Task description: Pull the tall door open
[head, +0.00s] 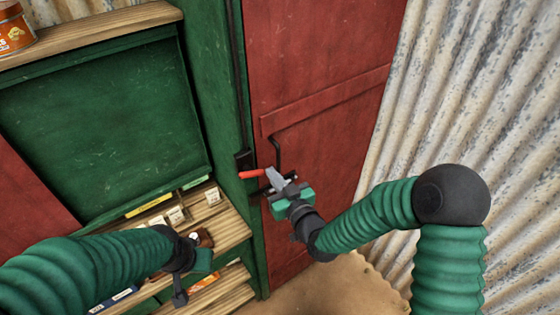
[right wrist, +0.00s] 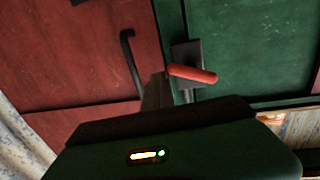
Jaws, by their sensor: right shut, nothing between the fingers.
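The tall red door (head: 325,50) stands right of the green frame (head: 215,70) and looks closed against it. It also shows in the right wrist view (right wrist: 80,60). A black bar handle (head: 278,152) is on the door near its left edge, also visible in the right wrist view (right wrist: 128,60). A red lever (head: 251,174) on a dark plate sits at the frame edge, also in the right wrist view (right wrist: 192,74). My right gripper (head: 272,177) is shut and empty, close to the lever and the handle's lower end; contact is unclear. My left gripper (head: 190,278) hangs low over the shelves, its jaws unclear.
A wooden shelf (head: 225,228) with small boxes is at lower left, below a green panel (head: 105,125). A can (head: 14,30) stands on the upper wooden ledge (head: 95,35). A corrugated metal wall (head: 455,100) borders the door's right side. Sandy ground (head: 335,290) is clear below.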

